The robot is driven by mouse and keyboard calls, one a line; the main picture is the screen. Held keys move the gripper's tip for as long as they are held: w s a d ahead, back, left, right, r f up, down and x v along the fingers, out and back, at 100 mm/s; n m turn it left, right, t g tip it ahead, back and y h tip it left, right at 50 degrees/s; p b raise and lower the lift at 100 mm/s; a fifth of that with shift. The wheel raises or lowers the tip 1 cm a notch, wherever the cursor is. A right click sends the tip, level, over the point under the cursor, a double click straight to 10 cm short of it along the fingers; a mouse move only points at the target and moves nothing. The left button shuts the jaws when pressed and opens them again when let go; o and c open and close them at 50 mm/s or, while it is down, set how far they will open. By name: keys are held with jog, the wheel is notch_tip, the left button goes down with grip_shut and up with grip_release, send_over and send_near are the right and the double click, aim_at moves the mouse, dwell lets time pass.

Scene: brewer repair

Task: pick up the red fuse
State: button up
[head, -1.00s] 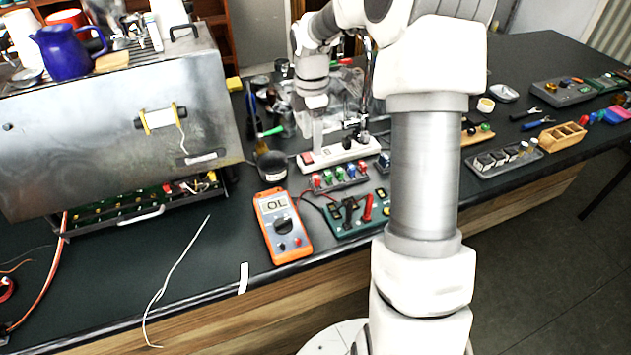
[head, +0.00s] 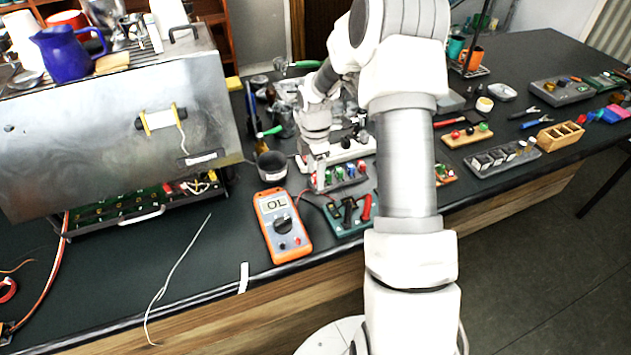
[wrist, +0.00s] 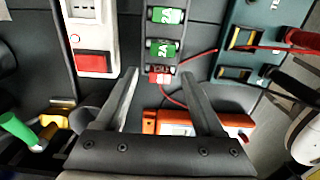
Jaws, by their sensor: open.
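The red fuse (wrist: 159,78) shows in the wrist view at the near end of a dark fuse rack (wrist: 151,48), below green fuses marked 2A (wrist: 162,49). My gripper (wrist: 159,75) is open and empty, with one finger on each side of the red fuse in the picture. I cannot tell whether the fingertips are level with the fuse or above it. In the head view my gripper (head: 318,183) is at the left end of the rack and hides that end. Green and blue fuses and another red one show to its right.
An orange multimeter (head: 283,225) lies just in front of the rack, and a teal board (head: 350,216) with red and black probes is close by. A white power strip (head: 350,150) with a red switch stands behind. A dark cup (head: 272,165) is to the left.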

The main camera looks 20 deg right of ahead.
jog(key=shift+c, duration=0.3)
grip_shut()
